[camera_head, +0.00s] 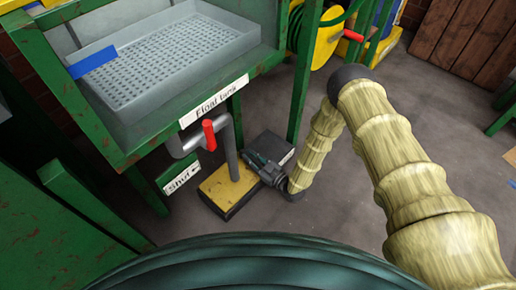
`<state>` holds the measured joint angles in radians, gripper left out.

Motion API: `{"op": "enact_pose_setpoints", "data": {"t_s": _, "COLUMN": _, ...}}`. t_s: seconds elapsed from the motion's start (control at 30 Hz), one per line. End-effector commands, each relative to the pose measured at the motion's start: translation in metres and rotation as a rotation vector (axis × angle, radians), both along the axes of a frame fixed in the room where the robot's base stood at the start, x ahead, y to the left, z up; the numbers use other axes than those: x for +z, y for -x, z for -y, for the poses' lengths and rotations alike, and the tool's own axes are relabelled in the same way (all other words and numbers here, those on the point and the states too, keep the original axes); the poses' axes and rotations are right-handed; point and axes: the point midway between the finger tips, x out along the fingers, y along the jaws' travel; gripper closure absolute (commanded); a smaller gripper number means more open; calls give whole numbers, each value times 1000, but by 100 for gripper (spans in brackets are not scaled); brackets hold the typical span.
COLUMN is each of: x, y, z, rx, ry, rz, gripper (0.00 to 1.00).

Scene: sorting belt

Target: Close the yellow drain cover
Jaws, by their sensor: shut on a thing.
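The yellow drain cover (217,188) is a flat, worn yellow plate on a low dark base on the floor, under the green frame. A grey pipe comes down in front of it or onto it; I cannot tell which. My gripper (254,160) is low at the cover's right edge, reaching in from the right. It is shut on the cover, but the exact hold is too small and dark to see. A low grey-topped dark block (268,147) lies just behind the gripper, partly hidden by it.
The float tank (170,60) stands above in a green frame, with a "Float tank" label (213,101). A red-handled valve (209,135) and a "Shut" sign (182,178) hang below it. A green post (303,80) rises behind my gripper. Grey floor is free toward the right.

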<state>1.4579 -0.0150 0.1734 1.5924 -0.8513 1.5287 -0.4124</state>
Motion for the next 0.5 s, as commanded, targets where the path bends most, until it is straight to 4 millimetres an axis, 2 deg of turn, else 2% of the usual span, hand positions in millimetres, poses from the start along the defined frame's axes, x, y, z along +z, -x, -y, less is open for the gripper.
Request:
{"op": "enact_pose_setpoints", "data": {"t_s": 0.1, "x": -1, "y": 8, "z": -5, "rx": 1, "ry": 3, "rz": -4, "gripper": 100}}
{"op": "enact_pose_setpoints", "data": {"t_s": 0.5, "x": -3, "y": 12, "z": -10, "rx": 6, "ry": 1, "rz": -6, "gripper": 100}}
